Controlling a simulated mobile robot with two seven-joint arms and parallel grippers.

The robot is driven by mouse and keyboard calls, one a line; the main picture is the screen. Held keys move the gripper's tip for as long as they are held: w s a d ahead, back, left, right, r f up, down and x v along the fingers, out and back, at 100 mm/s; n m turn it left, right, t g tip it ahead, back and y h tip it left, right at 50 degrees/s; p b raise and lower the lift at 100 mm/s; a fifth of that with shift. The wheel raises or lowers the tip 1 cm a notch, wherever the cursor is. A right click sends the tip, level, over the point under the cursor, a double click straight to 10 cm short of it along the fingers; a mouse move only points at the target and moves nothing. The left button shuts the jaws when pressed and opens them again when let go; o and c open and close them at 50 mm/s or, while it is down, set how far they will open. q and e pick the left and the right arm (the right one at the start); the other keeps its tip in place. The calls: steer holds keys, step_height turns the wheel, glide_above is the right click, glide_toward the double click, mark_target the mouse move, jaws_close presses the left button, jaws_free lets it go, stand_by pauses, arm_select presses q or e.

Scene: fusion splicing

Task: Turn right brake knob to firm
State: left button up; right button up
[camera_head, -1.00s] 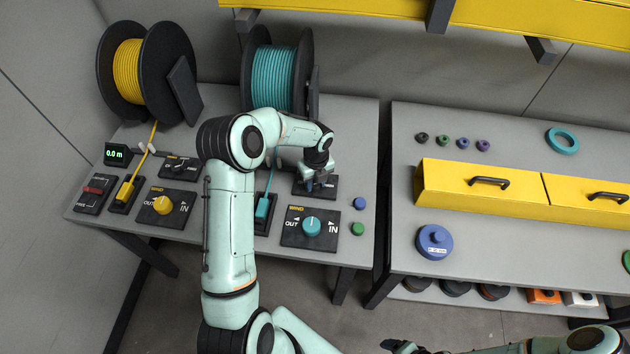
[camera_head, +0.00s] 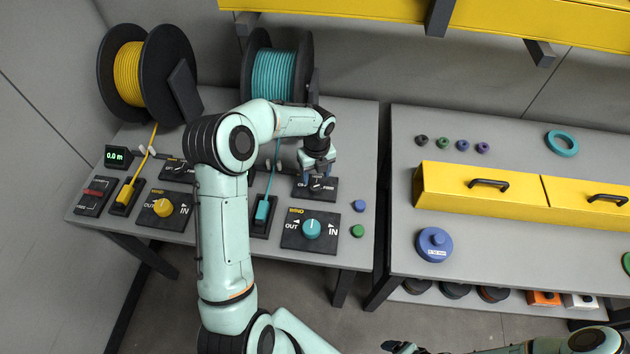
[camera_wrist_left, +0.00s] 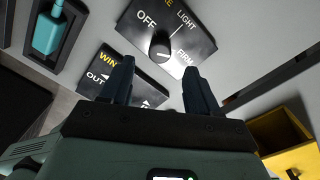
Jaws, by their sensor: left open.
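The right brake panel (camera_head: 330,194) is a black plate on the left table, in front of the teal spool. Its dark brake knob (camera_wrist_left: 160,46) shows in the left wrist view, with OFF on one side, LIGHT beyond and FIRM on the other side. Which mark the knob points at is hard to tell. My left gripper (camera_head: 317,178) is above this panel and partly hides it. In the left wrist view its two fingers (camera_wrist_left: 160,82) are apart and empty, with the knob ahead between them. Part of my right gripper (camera_head: 402,346) shows at the bottom edge.
A teal wind knob (camera_head: 312,229) on its panel sits in front of the brake panel. The teal spool (camera_head: 274,77) stands behind.

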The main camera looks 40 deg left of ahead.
mark_target(316, 186)
arm_select(q)
step_height(316, 186, up, 7)
steer(key=shift+w+r, duration=0.15)
steer(key=shift+r, duration=0.05)
steer(key=shift+d, duration=0.1)
stand_by(0.5)
